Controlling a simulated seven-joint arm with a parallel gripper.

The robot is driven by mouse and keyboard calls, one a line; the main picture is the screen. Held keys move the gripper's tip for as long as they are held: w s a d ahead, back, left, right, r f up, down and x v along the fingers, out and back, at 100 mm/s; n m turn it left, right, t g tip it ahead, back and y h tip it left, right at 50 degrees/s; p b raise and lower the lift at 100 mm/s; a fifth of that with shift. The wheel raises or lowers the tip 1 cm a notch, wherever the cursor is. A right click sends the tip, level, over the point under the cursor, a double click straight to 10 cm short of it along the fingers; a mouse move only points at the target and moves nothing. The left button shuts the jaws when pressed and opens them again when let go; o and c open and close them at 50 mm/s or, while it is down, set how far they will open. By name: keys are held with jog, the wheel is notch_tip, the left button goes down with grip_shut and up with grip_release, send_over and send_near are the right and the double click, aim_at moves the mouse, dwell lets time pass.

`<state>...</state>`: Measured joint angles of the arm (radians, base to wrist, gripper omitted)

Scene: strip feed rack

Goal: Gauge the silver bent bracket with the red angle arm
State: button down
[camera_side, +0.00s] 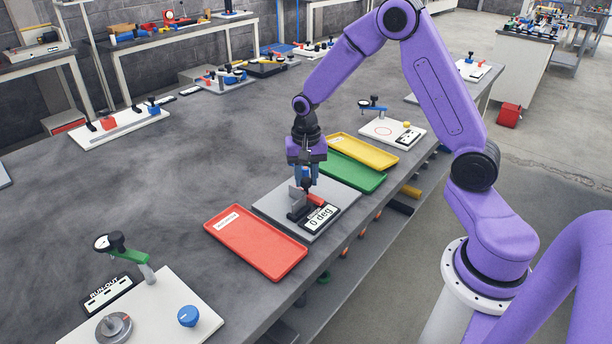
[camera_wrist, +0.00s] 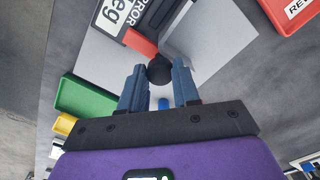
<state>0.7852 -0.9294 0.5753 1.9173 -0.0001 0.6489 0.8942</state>
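The silver bent bracket (camera_side: 296,199) stands on a grey gauge plate (camera_side: 269,207) in the side view. In the wrist view the bracket (camera_wrist: 187,35) is pale grey and partly cut off at the top. The arm's red end shows in the wrist view (camera_wrist: 142,43), meeting a black knob (camera_wrist: 160,70). My gripper (camera_side: 306,184) points down over the gauge. In the wrist view its blue fingers (camera_wrist: 159,66) stand apart on either side of the knob; whether they touch it cannot be told.
A red tray (camera_side: 222,243) lies left of the gauge plate. A green tray (camera_side: 376,184) and a yellow tray (camera_side: 392,163) lie behind it. A run-out gauge (camera_side: 150,310) stands at front left. The table's middle left is clear; its edge is close on the right.

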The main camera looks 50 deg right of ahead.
jog(key=shift+d, duration=0.1)
jog(key=m, duration=0.2)
jog(key=d+m, duration=0.1)
jog(key=m, duration=0.1)
jog(key=shift+s+d+m, duration=0.1)
jog(key=shift+d+m, duration=0.1)
jog(key=shift+m, duration=0.1)
jog(key=m, duration=0.3)
jog(key=d+m, duration=0.1)
jog(key=shift+s+d+m, duration=0.1)
jog(key=shift+s+m, duration=0.2)
jog(key=shift+s, duration=0.1)
jog(key=m, duration=0.2)
jog(key=s+d+m, duration=0.1)
jog(key=m, duration=0.1)
jog(key=shift+s, duration=0.1)
jog(key=shift+s+d+m, duration=0.1)
jog(key=shift+s+m, duration=0.15)
jog(key=shift+m, duration=0.6)
jog(key=shift+s+m, duration=0.25)
jog(key=shift+m, duration=0.65)
jog(key=shift+s+d+m, duration=0.1)
jog(key=shift+s+m, duration=0.15)
jog(key=shift+m, duration=0.6)
jog(key=c, duration=0.8)
grip_release()
jog(key=shift+a, duration=0.1)
jog(key=shift+r, duration=0.1)
